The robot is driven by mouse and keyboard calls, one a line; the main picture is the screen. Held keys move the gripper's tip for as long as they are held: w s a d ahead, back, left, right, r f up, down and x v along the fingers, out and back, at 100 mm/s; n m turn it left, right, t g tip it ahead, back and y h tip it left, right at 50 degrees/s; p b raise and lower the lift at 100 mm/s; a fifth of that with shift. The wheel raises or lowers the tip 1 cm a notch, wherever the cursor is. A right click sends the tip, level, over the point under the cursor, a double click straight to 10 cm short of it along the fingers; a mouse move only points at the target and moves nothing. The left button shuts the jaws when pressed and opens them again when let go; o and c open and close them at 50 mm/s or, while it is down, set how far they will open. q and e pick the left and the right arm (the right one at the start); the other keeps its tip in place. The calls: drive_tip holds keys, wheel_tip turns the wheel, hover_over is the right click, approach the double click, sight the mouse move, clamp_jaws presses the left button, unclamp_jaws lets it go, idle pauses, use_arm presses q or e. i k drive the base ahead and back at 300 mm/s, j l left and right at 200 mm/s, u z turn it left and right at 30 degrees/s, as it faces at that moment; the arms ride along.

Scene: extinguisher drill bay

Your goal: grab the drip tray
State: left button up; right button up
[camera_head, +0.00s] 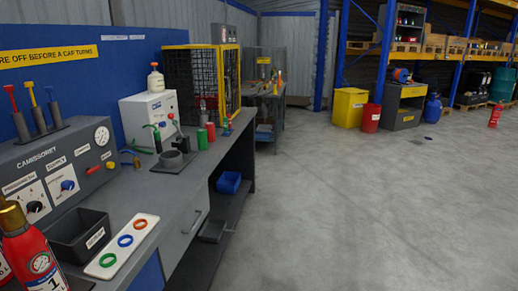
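No label reading "drip tray" can be made out. A dark, open rectangular tray or bin (70,232) with a small white label sits on the grey workbench at the lower left. A flatter dark tray-like item (212,230) lies on the shelf under the bench, beside a blue bin (229,182). I cannot tell which of the dark ones is the drip tray. Neither of my grippers shows in the head view.
A white strip with coloured rings (122,245) and a red extinguisher (33,257) stand near the dark bin. Behind are a gauge panel (60,165), a white box (150,117) and a yellow cage (203,80). The floor (340,220) to the right is clear.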

sight(213, 230)
drive_tip(key=i+l, duration=0.15)
drive_tip(key=i, duration=0.5)
drive_tip(key=i+l, duration=0.15)
drive_tip(key=i, duration=0.5)
drive_tip(key=i+l+z, duration=0.1)
drive_tip(key=i, duration=0.55)
drive_tip(key=l, duration=0.05)
